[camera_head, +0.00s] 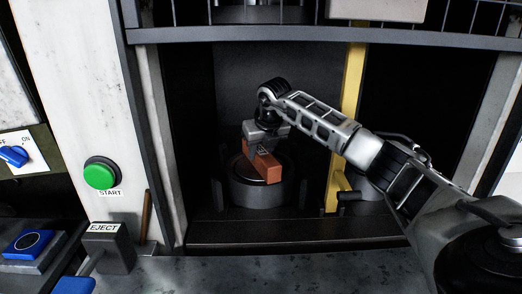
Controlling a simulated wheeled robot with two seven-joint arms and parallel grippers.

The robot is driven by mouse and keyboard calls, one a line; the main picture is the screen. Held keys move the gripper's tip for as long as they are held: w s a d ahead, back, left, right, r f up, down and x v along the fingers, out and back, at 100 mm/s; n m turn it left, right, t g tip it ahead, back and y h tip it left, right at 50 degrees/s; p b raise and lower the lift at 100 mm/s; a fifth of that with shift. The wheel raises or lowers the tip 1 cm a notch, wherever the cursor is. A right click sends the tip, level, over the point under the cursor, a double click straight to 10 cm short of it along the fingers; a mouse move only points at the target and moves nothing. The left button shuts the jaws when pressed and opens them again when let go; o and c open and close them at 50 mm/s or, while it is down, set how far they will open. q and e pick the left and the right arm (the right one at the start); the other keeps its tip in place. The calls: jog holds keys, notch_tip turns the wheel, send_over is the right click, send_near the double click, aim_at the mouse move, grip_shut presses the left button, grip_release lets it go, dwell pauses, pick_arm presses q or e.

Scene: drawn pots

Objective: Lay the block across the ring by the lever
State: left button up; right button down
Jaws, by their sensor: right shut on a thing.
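The block (264,167) is orange-brown and lies slantwise over the round grey ring (257,197) in the recess. My right gripper (266,143) comes down from above and is shut on the block's upper part. The block's lower end is at the ring's top; I cannot tell whether it rests on the rim. The gripper hides part of the block. A yellow lever (334,186) with a dark handle stands just right of the ring. My left gripper is not in view.
A yellow post (354,75) rises behind my right arm. A dark ledge (300,232) runs in front of the ring. At left are a green START button (100,174), an EJECT control (108,246) and a blue knob (14,155). A railing (210,33) crosses the top.

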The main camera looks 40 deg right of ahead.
jog(key=c, duration=0.9)
grip_release()
jog(key=shift+r, duration=0.2)
jog(key=shift+o, duration=0.3)
jog(key=shift+f, duration=0.3)
jog(key=v, duration=1.2)
jog(key=shift+r+b, duration=0.3)
jog(key=shift+b, duration=0.15)
jog(key=shift+f, duration=0.1)
jog(key=p+x, duration=0.1)
jog(key=x, duration=1.1)
jog(key=shift+f, duration=0.15)
jog(key=shift+r, duration=0.4)
